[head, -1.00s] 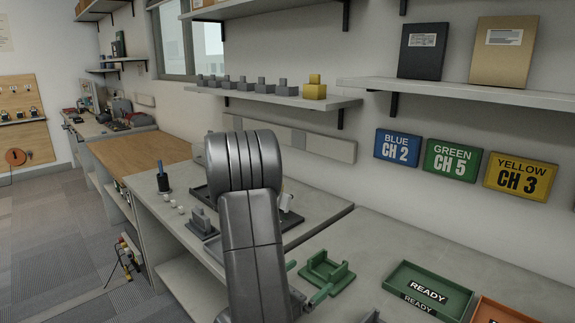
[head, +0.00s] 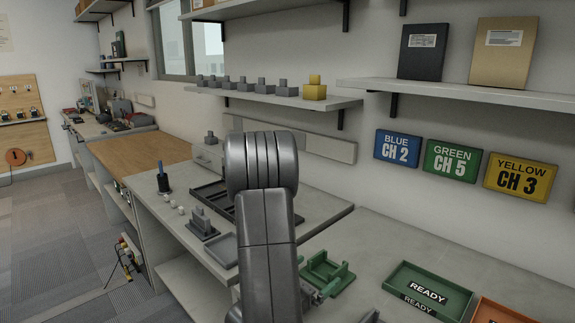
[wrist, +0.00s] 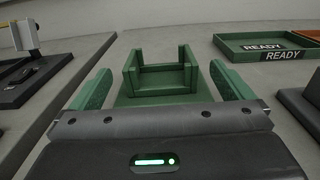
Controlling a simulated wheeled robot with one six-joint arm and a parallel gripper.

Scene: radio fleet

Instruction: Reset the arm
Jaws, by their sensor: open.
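My gripper (wrist: 162,88) is open, with its two green fingers apart and nothing between them. Ahead of it, in the wrist view, an empty green cradle (wrist: 160,78) with raised sides stands on the bench. The same cradle (head: 328,272) shows in the head view just right of my arm, which hides most of my gripper there.
A green tray (head: 428,290) labelled READY and an orange tray (head: 505,312) lie to the right. A grey radio-like block (head: 201,222) and a black tray (head: 212,192) stand on the left bench. Shelves (head: 470,92) hang above.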

